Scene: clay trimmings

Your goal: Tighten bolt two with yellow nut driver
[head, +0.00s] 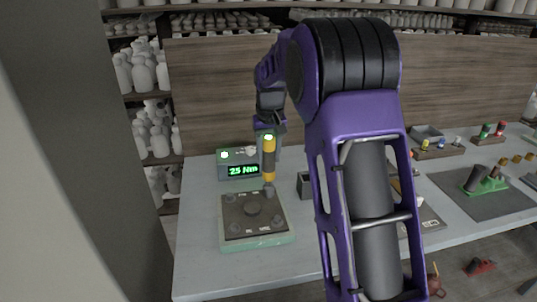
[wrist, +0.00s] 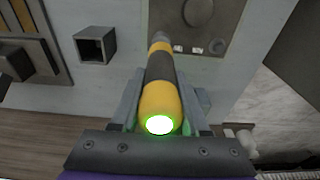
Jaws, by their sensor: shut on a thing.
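My gripper (wrist: 160,112) is shut on the yellow nut driver (wrist: 158,98), which has a dark band and a lit green cap. In the head view the yellow nut driver (head: 268,158) stands about upright, tip down, over the back right corner of the bolt plate (head: 240,217). The plate has a round knob in the middle and bolts near its corners. The driver's tip appears to be at the back right bolt; I cannot tell whether it is seated. That bolt's number cannot be read. Behind the plate, a display box (head: 238,165) reads 25 Nm in green, with a green light.
A dark open square holder (head: 304,185) stands right of the plate; it also shows in the wrist view (wrist: 96,44). My arm hides part of the table (head: 205,270). A dark mat (head: 470,195) with a green fixture lies at right. Shelves of pale bottles stand behind.

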